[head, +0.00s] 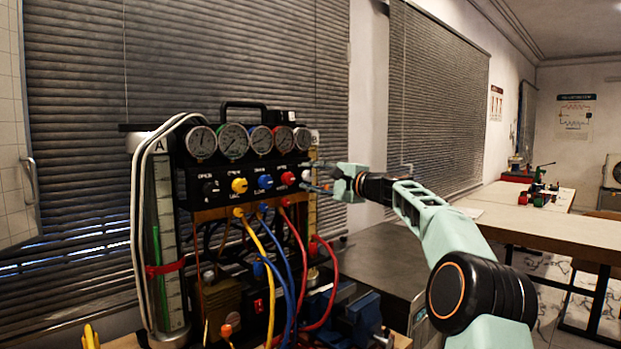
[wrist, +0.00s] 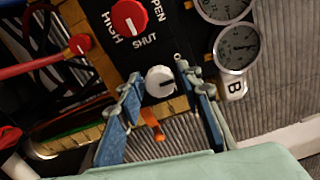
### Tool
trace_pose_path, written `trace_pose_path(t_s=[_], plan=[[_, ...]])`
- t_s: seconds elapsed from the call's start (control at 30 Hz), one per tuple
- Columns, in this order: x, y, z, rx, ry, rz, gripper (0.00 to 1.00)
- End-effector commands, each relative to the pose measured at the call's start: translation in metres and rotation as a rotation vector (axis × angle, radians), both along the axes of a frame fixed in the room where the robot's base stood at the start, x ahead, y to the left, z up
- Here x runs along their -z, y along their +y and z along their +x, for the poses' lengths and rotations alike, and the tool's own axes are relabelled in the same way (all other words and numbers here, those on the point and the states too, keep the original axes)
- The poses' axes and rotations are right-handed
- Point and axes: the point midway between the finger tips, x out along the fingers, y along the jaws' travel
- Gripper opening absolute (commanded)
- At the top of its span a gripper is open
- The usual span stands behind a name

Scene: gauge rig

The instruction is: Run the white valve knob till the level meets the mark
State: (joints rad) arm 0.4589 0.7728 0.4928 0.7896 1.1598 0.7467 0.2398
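The white valve knob (head: 306,176) is at the right end of the rig's knob row. In the wrist view the white knob (wrist: 160,80) sits between my fingertips, with a small gap visible on each side. My gripper (head: 322,178) reaches it from the right and is open; it also shows in the wrist view (wrist: 158,78). A tall column marked A (head: 170,215) stands at the left, with a green strip (head: 157,255) inside and a red band (head: 166,267) around it. The strip's top is above the band. Column B (head: 312,215) is largely hidden.
The black rig panel carries several round gauges (head: 233,142) above the knobs. A red knob (wrist: 129,17) is close beside the white one. Yellow, blue and red hoses (head: 290,265) hang in front. A wooden workbench (head: 540,232) stands at the right.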

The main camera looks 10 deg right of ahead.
Motion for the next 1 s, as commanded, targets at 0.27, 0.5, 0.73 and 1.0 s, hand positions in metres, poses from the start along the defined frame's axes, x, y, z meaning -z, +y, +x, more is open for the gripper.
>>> trace_pose_path(t_s=[0.27,0.5,0.73,1.0], plan=[[0.0,0.0,0.0,0.0,0.001,0.001,0.42],[-0.001,-0.008,-0.007,0.003,0.002,0.004,0.42],[0.0,-0.027,-0.034,0.004,0.002,0.001,0.42],[0.0,-0.055,-0.073,0.004,0.001,0.0,0.42]])
